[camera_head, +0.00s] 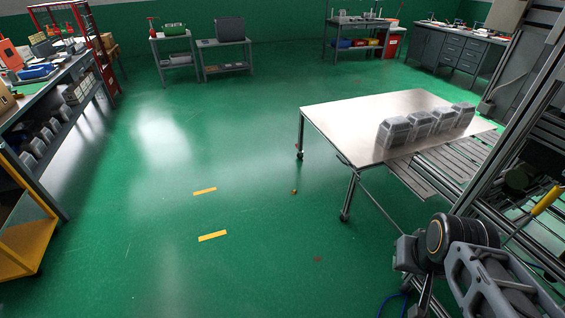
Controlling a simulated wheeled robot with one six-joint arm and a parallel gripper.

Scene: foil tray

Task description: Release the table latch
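No other latch can be made out. My arm shows at the lower right, with a dark round joint and grey links. My gripper (410,262) seems to be the small grey part at its left end, apart from the table; its fingers are not clear.
A shelf bench (50,100) and a yellow frame (25,235) are at the left. Green floor is open between, with yellow strips (212,236).

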